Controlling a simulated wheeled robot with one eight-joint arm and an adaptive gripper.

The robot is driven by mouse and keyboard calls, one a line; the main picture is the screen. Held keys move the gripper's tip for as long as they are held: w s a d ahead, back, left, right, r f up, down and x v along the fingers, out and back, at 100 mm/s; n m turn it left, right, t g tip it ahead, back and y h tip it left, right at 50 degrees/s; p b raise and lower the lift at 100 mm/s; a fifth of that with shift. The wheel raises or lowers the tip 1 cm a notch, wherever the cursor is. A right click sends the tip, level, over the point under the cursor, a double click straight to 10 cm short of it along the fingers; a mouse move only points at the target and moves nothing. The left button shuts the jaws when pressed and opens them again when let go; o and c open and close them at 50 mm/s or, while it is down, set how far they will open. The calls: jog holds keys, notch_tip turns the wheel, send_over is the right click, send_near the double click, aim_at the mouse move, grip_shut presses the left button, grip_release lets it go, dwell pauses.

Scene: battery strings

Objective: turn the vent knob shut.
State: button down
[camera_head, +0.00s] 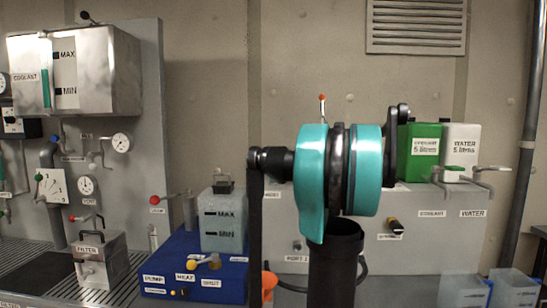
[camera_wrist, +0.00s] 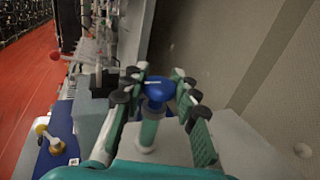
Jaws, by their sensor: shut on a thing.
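A blue knob (camera_wrist: 160,91) with a pale line across its top sits on a teal-green upright stem (camera_wrist: 148,132) in the wrist view. I cannot read any label on it, so the pictures do not name it as the vent knob. My gripper (camera_wrist: 157,82) has its black-padded fingers on both sides of the blue knob, shut on it. The pads hide parts of its sides. In the head view my teal and black arm stands in the middle, and I cannot make out the gripper or this knob there.
A blue box (camera_head: 200,277) with a clear tank (camera_head: 223,222) stands left of my arm. A steel coolant tank (camera_head: 108,72) and a filter box (camera_head: 99,261) are further left. Green (camera_head: 419,151) and white (camera_head: 461,150) containers stand on the right. The wall is close in the wrist view.

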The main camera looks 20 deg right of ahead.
dwell(0.3)
jog(key=c, duration=1.2)
grip_release()
jog(key=v, duration=1.2)
jog(key=shift+w, duration=0.1)
